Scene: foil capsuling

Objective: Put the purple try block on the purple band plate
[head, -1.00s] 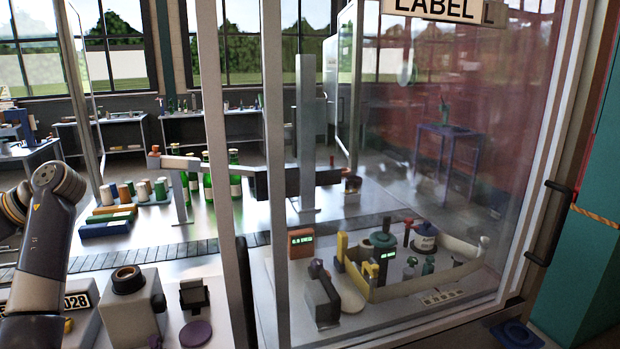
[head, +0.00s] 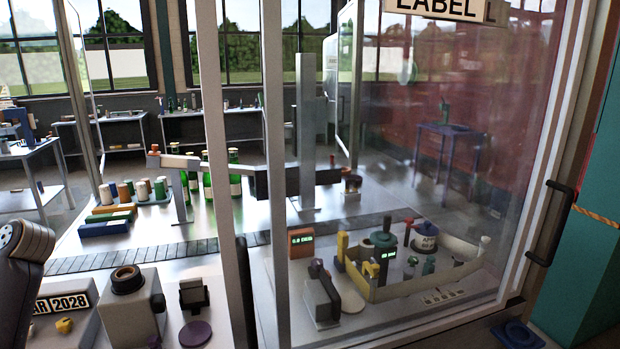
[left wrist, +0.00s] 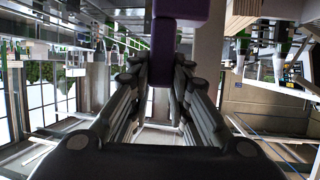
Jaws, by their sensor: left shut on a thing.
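In the left wrist view my left gripper (left wrist: 162,80) is shut on the purple try block (left wrist: 163,48), which sticks out past the fingertips at the top middle. Its far end is cut off by the frame edge. In the head view only a dark link of my left arm shows at the left edge; that gripper and the block are out of the frame. A flat round purple plate (head: 195,334) lies on the near bench, in front of a small dark stand; I take it for the purple band plate. My right gripper is in neither view.
A grey block with a dark round top (head: 128,281) stands left of the plate, beside a date sign (head: 66,303). A metal post (head: 217,150) and a clear panel stand to the right. Behind lies a conveyor (head: 150,254) with green bottles beyond.

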